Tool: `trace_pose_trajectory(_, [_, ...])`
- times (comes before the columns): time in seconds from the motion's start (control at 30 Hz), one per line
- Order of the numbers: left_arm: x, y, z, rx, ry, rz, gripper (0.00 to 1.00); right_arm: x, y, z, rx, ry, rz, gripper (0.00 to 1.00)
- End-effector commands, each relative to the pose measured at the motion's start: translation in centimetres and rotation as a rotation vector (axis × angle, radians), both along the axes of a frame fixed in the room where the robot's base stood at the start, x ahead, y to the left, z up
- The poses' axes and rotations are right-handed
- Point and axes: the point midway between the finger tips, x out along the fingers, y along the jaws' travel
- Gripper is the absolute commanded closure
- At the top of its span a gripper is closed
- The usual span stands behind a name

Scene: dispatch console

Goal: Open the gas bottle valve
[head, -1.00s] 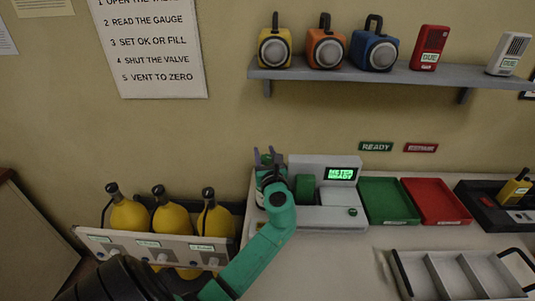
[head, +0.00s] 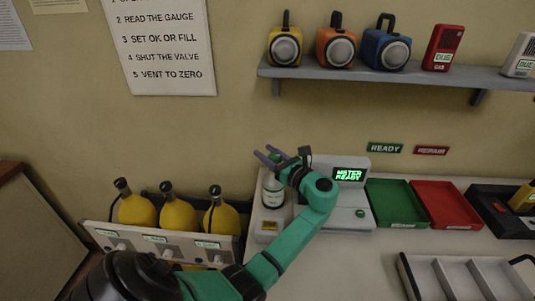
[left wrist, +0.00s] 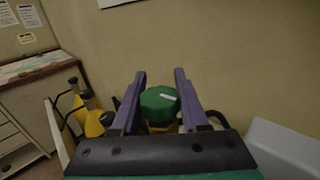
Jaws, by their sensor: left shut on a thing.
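The gas bottle (head: 272,190), a pale cylinder with a dark label, stands upright at the left of the meter console (head: 352,212) in the head view. Its green valve knob (left wrist: 160,103) shows between the purple fingers of my left gripper (left wrist: 160,85) in the left wrist view. In the head view my left gripper (head: 269,154) is at the bottle's top, coming in from the right, its fingers shut on the knob. The arm hides part of the console. The knob's turn cannot be read. My right gripper is not in view.
Yellow bottles (head: 178,215) stand in a rack at the left. A green tray (head: 397,203) and a red tray (head: 447,205) lie to the right. A shelf (head: 365,75) with lamps hangs above.

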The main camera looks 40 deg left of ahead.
Motion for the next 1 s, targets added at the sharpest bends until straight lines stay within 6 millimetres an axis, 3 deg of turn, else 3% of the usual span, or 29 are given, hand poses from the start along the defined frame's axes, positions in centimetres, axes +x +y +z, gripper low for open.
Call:
trace_pose_trajectory(0.3, [0.0,0.0,-0.1,-0.003,0.001,0.003,1.00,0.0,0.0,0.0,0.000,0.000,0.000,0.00])
trace_pose_trajectory(0.33, [0.0,0.0,-0.1,-0.003,0.001,0.003,0.48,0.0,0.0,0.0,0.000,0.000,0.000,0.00])
trace_pose_trajectory(0.4, [0.0,0.0,-0.1,-0.003,0.001,0.002,0.26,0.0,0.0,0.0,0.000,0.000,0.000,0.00])
trace_pose_trajectory(0.77, [-0.1,-0.4,-0.2,-0.001,0.000,0.000,0.26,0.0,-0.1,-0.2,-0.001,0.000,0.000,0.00])
trace_pose_trajectory(0.87, [-0.2,-1.9,-0.4,-0.002,-0.002,-0.001,0.26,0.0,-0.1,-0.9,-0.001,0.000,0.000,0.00])
trace_pose_trajectory(1.0, [-0.8,-5.8,-0.7,-0.005,-0.001,-0.003,0.26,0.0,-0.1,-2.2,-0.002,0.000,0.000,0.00])
